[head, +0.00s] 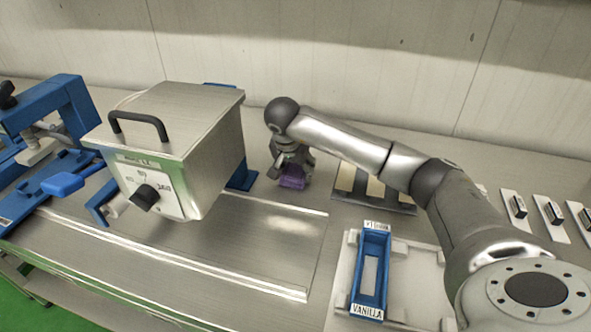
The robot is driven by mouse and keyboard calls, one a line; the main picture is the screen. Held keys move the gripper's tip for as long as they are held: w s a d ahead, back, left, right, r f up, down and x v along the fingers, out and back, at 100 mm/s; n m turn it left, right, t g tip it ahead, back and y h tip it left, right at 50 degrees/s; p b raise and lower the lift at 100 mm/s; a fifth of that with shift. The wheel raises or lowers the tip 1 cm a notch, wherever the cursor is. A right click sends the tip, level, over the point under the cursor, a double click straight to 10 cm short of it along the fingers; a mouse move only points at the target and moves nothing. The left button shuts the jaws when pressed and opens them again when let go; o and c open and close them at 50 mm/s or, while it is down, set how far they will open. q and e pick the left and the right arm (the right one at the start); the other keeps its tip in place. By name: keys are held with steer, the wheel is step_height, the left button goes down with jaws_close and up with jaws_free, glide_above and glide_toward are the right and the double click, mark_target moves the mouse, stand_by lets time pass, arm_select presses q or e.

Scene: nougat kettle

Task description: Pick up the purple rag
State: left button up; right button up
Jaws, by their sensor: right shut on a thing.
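The purple rag (291,181) is a small bunched cloth at the middle of the head view, to the right of the metal kettle box. My right gripper (287,170) points down over the rag and is shut on it. The gripper hides the rag's upper part. I cannot tell whether the rag touches the counter or hangs just above it. My left gripper is not in view.
The metal box (190,130) with a dial and handle stands left of the rag. A blue device (60,120) is at far left. A blue VANILLA bin (372,270) sits on a white tray (415,285) in front. A dark board (365,190) lies right of the rag.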

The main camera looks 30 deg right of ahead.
step_height(320, 180, up, 3)
steer(key=shift+f+b, duration=0.1)
steer(key=shift+b, duration=0.45)
steer(key=s+a+r, duration=1)
